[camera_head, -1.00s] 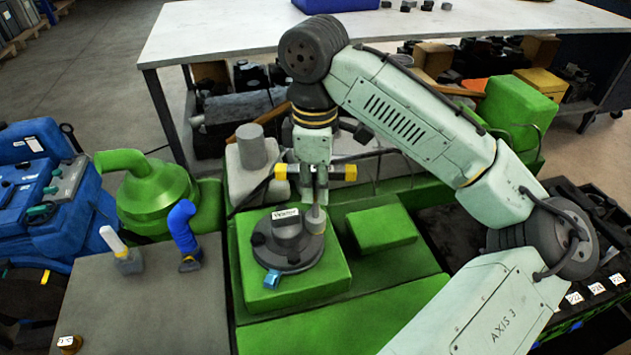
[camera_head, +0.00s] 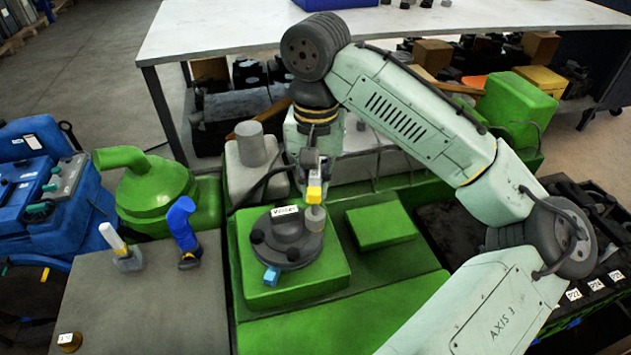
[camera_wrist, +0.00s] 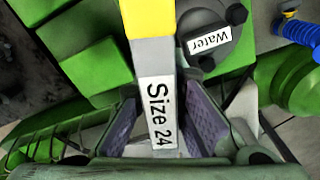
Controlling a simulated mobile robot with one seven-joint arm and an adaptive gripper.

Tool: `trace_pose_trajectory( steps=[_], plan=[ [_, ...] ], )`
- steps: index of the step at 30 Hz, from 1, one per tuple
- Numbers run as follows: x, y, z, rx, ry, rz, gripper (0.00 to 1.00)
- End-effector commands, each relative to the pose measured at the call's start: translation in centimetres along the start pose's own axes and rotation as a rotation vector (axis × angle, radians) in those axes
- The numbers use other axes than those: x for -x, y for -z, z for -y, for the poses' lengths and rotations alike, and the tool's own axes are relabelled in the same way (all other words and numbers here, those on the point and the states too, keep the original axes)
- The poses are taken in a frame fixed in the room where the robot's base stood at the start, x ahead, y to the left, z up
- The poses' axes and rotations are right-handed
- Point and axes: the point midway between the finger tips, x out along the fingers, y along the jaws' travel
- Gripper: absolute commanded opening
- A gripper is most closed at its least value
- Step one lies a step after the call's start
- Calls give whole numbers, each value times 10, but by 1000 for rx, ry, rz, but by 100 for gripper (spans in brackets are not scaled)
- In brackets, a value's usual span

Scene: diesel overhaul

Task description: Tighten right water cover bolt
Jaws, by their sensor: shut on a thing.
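The round grey water cover (camera_head: 282,252), labelled "Water", sits on a green block. In the wrist view it (camera_wrist: 225,45) shows dark bolt heads (camera_wrist: 237,13) at its rim. My gripper (camera_head: 311,172) is shut on a tool with a yellow end (camera_head: 314,190), labelled "Size 24" in the wrist view (camera_wrist: 158,100).
A small blue piece (camera_head: 271,276) is at the cover's front edge. A green raised block (camera_head: 380,225) lies to the right. A white-topped table (camera_head: 230,38) is behind.

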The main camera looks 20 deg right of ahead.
Motion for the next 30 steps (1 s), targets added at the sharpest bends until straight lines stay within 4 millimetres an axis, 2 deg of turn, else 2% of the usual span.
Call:
trace_pose_trajectory(
  steps=[18, 22, 30],
  plan=[
    [-1, 0, -1, -952, 8, -2, 0],
    [-1, 0, -1, -1049, 8, -3, 0],
    [-1, 0, -1, -1062, 8, -3, 0]
  ],
)
